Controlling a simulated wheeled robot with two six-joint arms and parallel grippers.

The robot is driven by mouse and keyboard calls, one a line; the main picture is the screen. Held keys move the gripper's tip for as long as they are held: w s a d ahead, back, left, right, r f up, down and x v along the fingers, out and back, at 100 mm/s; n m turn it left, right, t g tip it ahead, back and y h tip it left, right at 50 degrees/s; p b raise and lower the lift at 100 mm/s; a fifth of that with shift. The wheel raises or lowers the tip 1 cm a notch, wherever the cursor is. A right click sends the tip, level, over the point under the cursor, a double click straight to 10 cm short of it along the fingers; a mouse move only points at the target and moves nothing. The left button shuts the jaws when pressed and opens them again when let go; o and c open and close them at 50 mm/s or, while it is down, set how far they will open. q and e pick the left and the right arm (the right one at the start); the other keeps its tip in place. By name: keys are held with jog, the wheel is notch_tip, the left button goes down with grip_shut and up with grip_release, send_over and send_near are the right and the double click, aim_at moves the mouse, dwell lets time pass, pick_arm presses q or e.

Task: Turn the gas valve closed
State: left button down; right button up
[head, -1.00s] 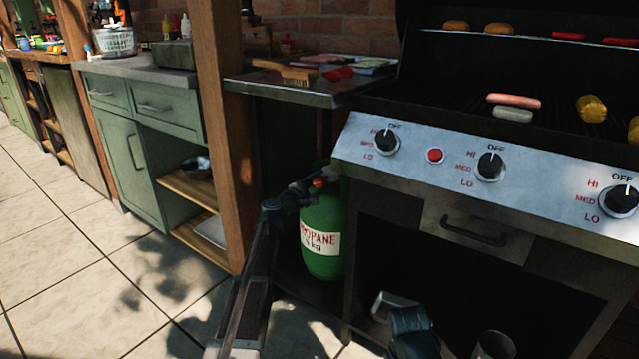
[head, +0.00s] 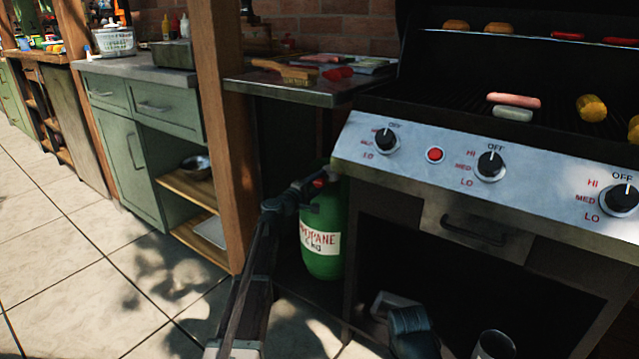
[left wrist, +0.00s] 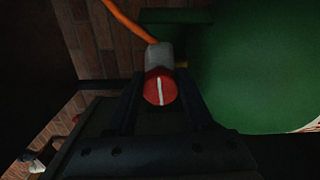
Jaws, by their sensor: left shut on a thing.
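The green propane bottle (head: 322,240) stands in the dark space left of the grill. Its red valve knob (head: 319,183) is at the top. In the left wrist view the knob (left wrist: 160,87) is red with a white line running nearly along the picture's vertical, on a grey fitting (left wrist: 158,55). My left gripper (head: 312,190) reaches to the valve from the left and is shut on the knob, with one finger on each side of it. The gripper partly hides the knob in the head view.
An orange hose (left wrist: 128,20) runs from the fitting. The grill's control panel (head: 450,145) with its knobs is right of the bottle. A wooden post (head: 232,130) stands close on the left. A side shelf (head: 300,92) is above the bottle. The tiled floor at left is clear.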

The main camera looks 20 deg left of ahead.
pick_arm(q)
jog(key=shift+c, duration=1.7)
grip_release()
jog(key=v, duration=1.3)
jog(key=shift+s, duration=0.4)
jog(key=shift+a, duration=0.1)
